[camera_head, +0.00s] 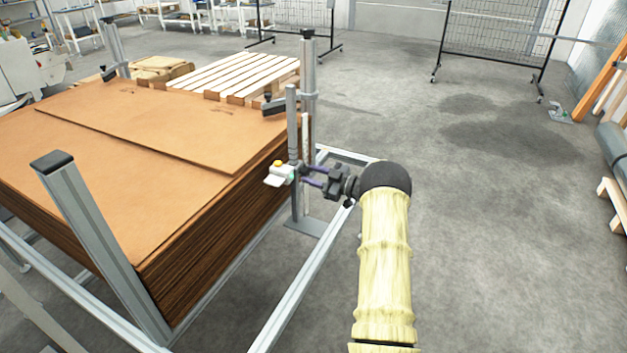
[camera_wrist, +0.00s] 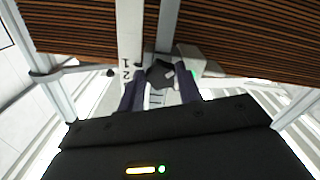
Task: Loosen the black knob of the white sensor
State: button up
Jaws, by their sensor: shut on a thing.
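The white sensor (camera_head: 278,174) with a yellow top is at the right side of the brown sheet stack, by a grey upright post. Its white body also shows in the wrist view (camera_wrist: 192,62). The black knob (camera_wrist: 160,76) sits between the two dark purple fingers of my gripper (camera_wrist: 159,88). My gripper (camera_head: 301,173) reaches in from the right in the head view and is shut on the knob. In the head view the knob is too small and covered to make out.
The stack of brown sheets (camera_head: 110,130) lies in a grey metal frame with upright posts (camera_head: 100,245). A marked white strip (camera_wrist: 129,35) runs close to the fingers. A wooden pallet (camera_head: 235,77) lies behind the stack.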

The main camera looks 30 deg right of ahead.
jog(key=n+b, duration=0.3)
jog(key=n, duration=0.1)
jog(key=shift+d+f+n, duration=0.1)
jog(key=shift+n, duration=0.2)
jog(key=shift+w+r+n+b, duration=0.1)
jog(key=shift+r+n+b, duration=0.1)
jog(key=shift+n+b, duration=1.35)
jog(key=shift+n+p, duration=0.35)
jog(key=shift+p, duration=0.05)
jog(key=o, duration=1)
jog(key=shift+d, duration=0.1)
jog(key=p+v, duration=0.2)
jog(key=v, duration=1.5)
